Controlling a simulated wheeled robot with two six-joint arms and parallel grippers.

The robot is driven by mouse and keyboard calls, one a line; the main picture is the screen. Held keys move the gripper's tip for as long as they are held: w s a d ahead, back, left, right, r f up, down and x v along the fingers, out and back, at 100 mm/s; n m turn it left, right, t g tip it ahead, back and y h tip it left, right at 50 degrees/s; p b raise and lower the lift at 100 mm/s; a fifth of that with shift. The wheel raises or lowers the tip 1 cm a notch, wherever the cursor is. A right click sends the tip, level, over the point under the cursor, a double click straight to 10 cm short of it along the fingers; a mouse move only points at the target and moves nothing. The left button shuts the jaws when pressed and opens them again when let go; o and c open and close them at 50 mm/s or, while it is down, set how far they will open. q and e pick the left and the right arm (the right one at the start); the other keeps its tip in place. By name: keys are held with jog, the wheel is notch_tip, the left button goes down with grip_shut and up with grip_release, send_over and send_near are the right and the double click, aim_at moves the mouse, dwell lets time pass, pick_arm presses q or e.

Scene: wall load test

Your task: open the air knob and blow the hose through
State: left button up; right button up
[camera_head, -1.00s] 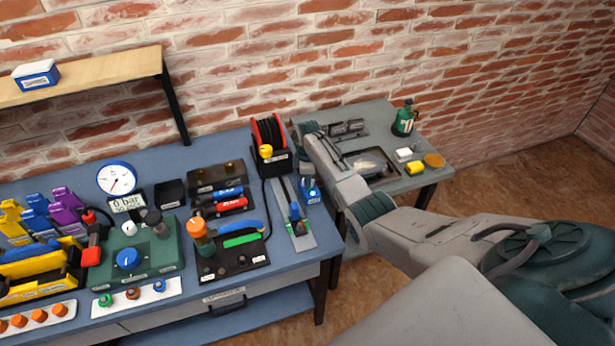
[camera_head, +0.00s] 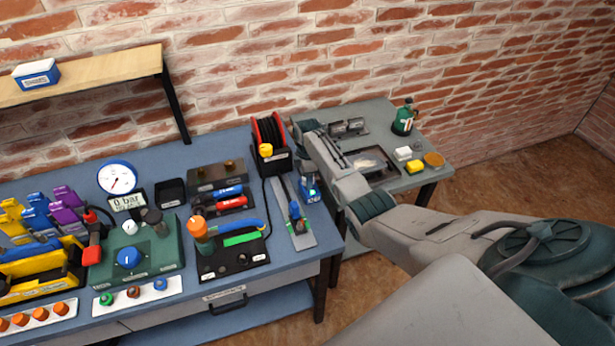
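A hose reel (camera_head: 268,132) with red rims and a yellow end piece (camera_head: 266,150) stands at the back right of the blue bench. A dark hose runs down from it. A small blue unit (camera_head: 311,195) with a lit spot stands to its right, at the bench edge; its label is too small to read, and I cannot tell whether it carries the air knob. My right arm comes in from the right and its far end (camera_head: 309,128) is just above and right of this unit. Its fingertips cannot be made out. My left gripper is not in view.
A green box (camera_head: 168,262) with a blue knob, a round gauge (camera_head: 117,178) and a display reading 0 bar stand on the left. A black plate (camera_head: 236,262) carries an orange-topped fitting and blue hose. A grey side table (camera_head: 378,118) holds small items behind my arm.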

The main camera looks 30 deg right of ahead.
jog(key=shift+s, duration=0.1)
notch_tip(320, 180, up, 11)
jog(key=b, duration=0.2)
jog(key=shift+b, duration=0.35)
jog(key=shift+s+a+f, duration=0.1)
jog(key=shift+f, duration=0.05)
